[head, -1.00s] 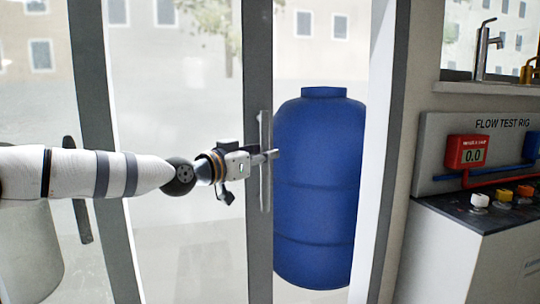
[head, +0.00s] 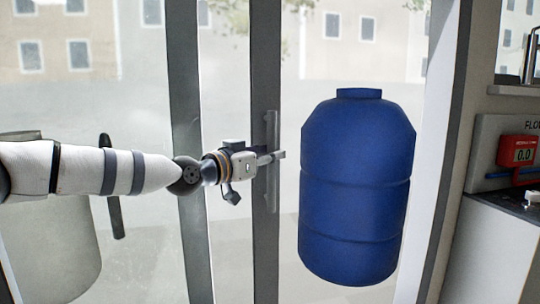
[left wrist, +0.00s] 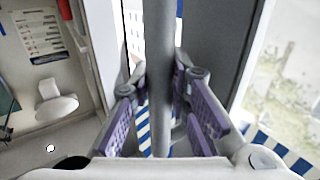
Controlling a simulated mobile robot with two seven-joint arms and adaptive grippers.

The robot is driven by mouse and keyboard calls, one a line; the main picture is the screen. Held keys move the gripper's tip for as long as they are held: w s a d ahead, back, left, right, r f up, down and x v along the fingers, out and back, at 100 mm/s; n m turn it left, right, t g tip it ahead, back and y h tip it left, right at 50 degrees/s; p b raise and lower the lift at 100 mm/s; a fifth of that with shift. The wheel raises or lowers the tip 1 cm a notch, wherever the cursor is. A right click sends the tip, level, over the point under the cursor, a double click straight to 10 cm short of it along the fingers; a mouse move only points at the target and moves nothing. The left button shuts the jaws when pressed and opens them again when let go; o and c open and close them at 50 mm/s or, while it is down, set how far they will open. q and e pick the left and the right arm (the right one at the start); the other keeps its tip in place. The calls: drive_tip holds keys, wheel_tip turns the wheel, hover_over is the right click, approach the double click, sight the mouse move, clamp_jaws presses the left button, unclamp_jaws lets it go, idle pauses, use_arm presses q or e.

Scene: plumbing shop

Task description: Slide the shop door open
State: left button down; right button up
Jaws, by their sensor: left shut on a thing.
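The shop door is a glass panel in a grey frame; its upright edge stile (head: 265,80) stands left of a gap. A vertical grey bar handle (head: 272,160) is on that stile. My left gripper (head: 278,156) reaches in from the left at the handle. In the left wrist view my left gripper (left wrist: 180,95) has its purple-padded fingers on both sides of the handle bar (left wrist: 161,75), shut on it. The fingers hide part of the bar. My right gripper is not in view.
A large blue tank (head: 357,190) stands in view through the gap, left of the white door jamb (head: 436,160). Another grey upright (head: 190,120) is left of the handle. The flow test rig (head: 500,150) is at the right. A dark upright bar (head: 112,190) shows at left.

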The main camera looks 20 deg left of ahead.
use_arm(q)
drive_tip(key=shift+a+f, duration=0.1)
idle(0.3)
drive_tip(key=c, duration=1.5)
unclamp_jaws()
drive_tip(key=v, duration=1.2)
drive_tip(key=shift+s, duration=0.1)
